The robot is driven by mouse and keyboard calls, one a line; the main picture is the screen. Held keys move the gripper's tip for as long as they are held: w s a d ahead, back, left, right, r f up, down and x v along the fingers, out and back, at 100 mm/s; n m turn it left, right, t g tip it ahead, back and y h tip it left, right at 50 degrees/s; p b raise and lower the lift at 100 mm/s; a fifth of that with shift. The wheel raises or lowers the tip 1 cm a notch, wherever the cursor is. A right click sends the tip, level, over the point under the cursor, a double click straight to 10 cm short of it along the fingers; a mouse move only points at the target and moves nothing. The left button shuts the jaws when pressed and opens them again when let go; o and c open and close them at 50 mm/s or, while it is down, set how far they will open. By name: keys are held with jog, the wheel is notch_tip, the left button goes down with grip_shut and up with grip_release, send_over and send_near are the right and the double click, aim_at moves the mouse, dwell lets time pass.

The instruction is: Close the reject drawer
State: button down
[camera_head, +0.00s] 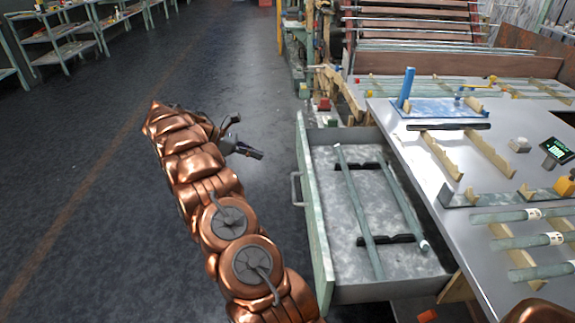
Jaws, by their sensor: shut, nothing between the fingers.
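The reject drawer (318,225) stands pulled out from the left side of the workbench, with its green front facing left. A metal handle (296,189) sits on that front. Two glass tubes lie inside the drawer, a longer one (358,212) and another (404,205) to its right, both across dark rests (385,240). My gripper (258,154) is shut and empty. It hangs over the floor to the left of the drawer front, apart from the handle. My copper-coloured arm reaches up to it from the bottom of the view.
The workbench (450,235) on the right holds wooden tube racks (441,156), several tubes (525,242), a blue stand (406,88) and a small display (556,150). Open floor (90,180) lies left of the drawer. Shelves (60,40) stand at the far left.

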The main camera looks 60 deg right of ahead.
jog(key=r+x, duration=0.1)
jog(key=x, duration=1.2)
jog(key=shift+s+d+r+b, duration=0.25)
jog(key=shift+s+d+b, duration=0.05)
jog(key=shift+s+d, duration=0.2)
